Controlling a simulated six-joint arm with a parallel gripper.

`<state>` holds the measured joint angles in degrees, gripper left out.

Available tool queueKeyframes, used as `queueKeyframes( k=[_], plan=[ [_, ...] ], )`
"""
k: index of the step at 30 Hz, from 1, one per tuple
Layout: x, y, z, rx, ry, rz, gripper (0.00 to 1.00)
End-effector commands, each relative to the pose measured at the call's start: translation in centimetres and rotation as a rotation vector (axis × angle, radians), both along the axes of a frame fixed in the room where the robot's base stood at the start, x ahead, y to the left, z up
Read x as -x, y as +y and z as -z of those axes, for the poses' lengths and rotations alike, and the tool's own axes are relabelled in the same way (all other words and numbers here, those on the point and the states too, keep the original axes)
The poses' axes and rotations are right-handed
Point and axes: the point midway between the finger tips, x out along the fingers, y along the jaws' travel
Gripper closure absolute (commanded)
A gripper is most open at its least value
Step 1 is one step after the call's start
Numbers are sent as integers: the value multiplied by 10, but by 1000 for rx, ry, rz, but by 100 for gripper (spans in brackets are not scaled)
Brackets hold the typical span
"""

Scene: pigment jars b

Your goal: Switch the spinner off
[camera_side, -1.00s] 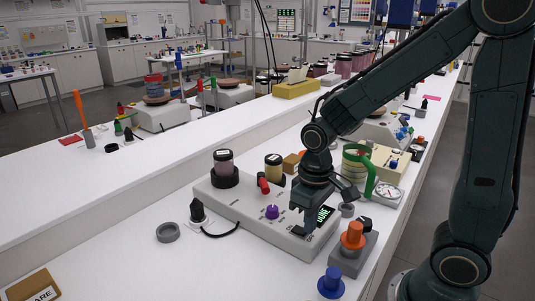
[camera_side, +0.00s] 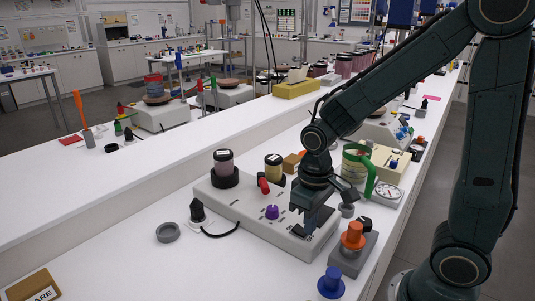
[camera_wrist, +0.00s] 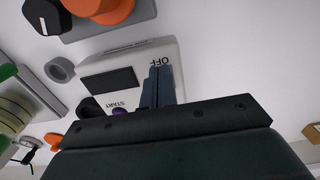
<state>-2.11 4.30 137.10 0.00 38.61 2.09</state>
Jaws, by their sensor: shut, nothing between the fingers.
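The spinner is a long pale grey box (camera_side: 238,206) on the white bench, with a purple knob (camera_side: 272,212) on top. My gripper (camera_side: 306,231) is shut and empty, pointing down at the spinner's near right end. In the wrist view the fingers (camera_wrist: 161,74) reach onto the spinner's panel (camera_wrist: 135,62) right beside the OFF label (camera_wrist: 160,62). The fingers hide whatever control sits there, and I cannot tell how far it is pressed. The display (camera_wrist: 111,80) is dark. The START label (camera_wrist: 127,104) is near it.
Two jars, one pinkish (camera_side: 224,162) and one pale yellow (camera_side: 274,169), stand at the spinner's far end. An orange knob on a grey block (camera_side: 352,238) and a blue spool (camera_side: 331,283) stand to the right.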

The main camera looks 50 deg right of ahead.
Motion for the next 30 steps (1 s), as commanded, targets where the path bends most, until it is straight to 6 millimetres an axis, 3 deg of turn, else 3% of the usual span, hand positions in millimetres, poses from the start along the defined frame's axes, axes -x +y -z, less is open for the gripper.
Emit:
queueKeyframes(
  k=[12,30],
  plan=[
    [0,0,-29,0,-3,0,100],
    [-1,0,-45,0,-3,0,100]
  ],
)
